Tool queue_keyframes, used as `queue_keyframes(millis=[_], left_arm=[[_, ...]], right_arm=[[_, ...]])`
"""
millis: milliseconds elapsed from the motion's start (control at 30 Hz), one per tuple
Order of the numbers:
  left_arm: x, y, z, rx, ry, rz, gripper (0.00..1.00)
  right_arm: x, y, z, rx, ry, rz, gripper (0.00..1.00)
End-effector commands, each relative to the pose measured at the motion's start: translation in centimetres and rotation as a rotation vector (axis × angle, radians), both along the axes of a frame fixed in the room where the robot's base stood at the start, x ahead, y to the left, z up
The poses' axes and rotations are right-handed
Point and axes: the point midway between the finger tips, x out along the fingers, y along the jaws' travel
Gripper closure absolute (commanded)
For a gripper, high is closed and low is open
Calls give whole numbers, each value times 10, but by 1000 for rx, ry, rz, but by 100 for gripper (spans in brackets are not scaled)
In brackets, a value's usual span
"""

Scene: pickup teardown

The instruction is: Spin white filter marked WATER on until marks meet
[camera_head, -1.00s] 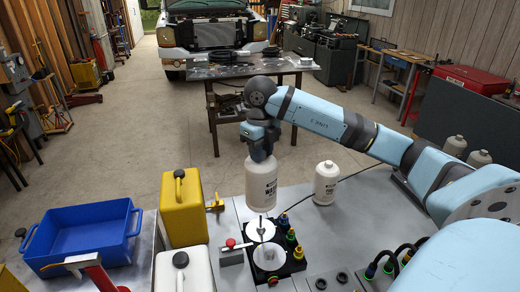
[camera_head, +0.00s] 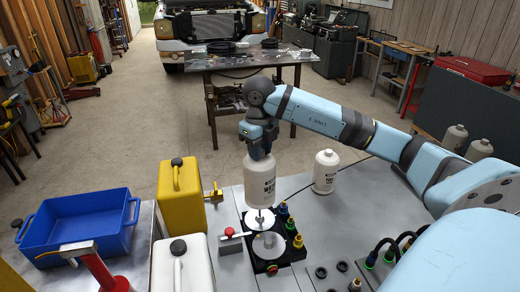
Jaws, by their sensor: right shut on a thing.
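The white filter marked WATER (camera_head: 260,185) hangs upright in my right gripper (camera_head: 260,148), which is shut on its top end. The filter is just above the rear white round mount (camera_head: 257,220) on the black filter base (camera_head: 284,252). A thin post shows between the filter's bottom and the mount, so a small gap seems to remain. The alignment marks are too small to make out. A second round mount (camera_head: 269,246) sits bare at the front of the base. My left gripper is not in view.
Another white filter (camera_head: 325,172) stands on the bench to the right. A yellow jug (camera_head: 181,195), a white jug (camera_head: 182,265) and a blue bin (camera_head: 78,228) stand to the left. A red-handled valve (camera_head: 232,238) is beside the base.

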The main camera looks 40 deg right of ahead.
Motion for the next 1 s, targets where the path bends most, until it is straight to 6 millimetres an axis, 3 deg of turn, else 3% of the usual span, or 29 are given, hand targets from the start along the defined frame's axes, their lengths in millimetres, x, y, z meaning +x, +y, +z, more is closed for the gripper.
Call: queue_keyframes(millis=[600, 1000], left_arm=[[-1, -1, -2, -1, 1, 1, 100], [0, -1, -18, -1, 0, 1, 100]], right_arm=[[0, 0, 0, 0, -2, 0, 100], [0, 0, -21, 0, -2, -1, 100]])
